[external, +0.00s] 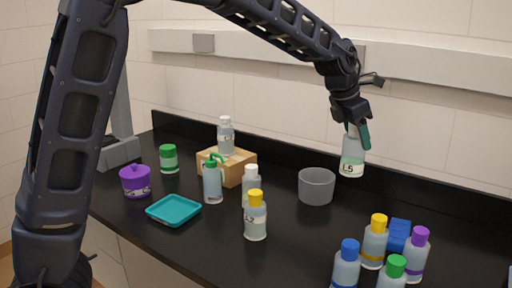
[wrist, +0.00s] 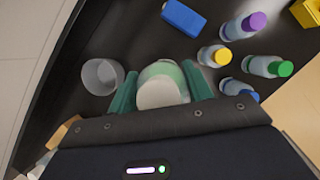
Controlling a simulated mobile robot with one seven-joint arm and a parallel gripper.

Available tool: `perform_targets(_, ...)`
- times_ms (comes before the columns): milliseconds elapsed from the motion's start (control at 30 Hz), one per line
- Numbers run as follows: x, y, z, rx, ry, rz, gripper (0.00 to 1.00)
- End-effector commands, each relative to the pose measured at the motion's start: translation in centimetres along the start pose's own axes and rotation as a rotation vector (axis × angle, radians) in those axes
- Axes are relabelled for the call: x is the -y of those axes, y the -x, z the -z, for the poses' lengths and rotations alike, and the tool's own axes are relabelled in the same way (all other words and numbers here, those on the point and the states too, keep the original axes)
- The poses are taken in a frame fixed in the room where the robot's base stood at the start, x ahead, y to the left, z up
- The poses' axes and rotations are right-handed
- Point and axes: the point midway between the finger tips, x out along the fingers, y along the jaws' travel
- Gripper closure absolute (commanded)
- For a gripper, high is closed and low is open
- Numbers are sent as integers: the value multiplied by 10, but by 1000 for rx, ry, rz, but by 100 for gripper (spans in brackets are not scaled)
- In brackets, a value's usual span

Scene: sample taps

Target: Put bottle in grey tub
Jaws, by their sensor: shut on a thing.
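My gripper (external: 357,128) is shut on a clear bottle (external: 352,160) with a pale label marked L5. The bottle hangs upright above the counter, to the right of the grey tub and higher than it. The grey tub (external: 316,186) stands on the black counter near the back and looks empty. In the wrist view, the held bottle (wrist: 163,88) sits between the green fingers of my gripper (wrist: 160,92), its pale cap towards the camera. The grey tub (wrist: 102,76) is to its left there, apart from it.
Several capped bottles stand at the front right, including a blue-capped one (external: 346,266), by a blue block (external: 398,234). Left of the tub are a yellow-capped bottle (external: 255,217), a wooden block (external: 233,168), a teal tray (external: 174,210) and a purple jar (external: 135,182).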

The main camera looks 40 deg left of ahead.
Motion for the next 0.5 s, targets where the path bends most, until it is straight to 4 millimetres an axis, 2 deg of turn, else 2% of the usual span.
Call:
perform_targets(67,-4,5,-4,2,5,-3,87)
perform_targets(167,-21,7,-7,0,26,-11,87)
perform_targets(267,-52,7,-13,0,63,-26,87)
perform_targets(500,-144,6,-21,0,166,-68,87)
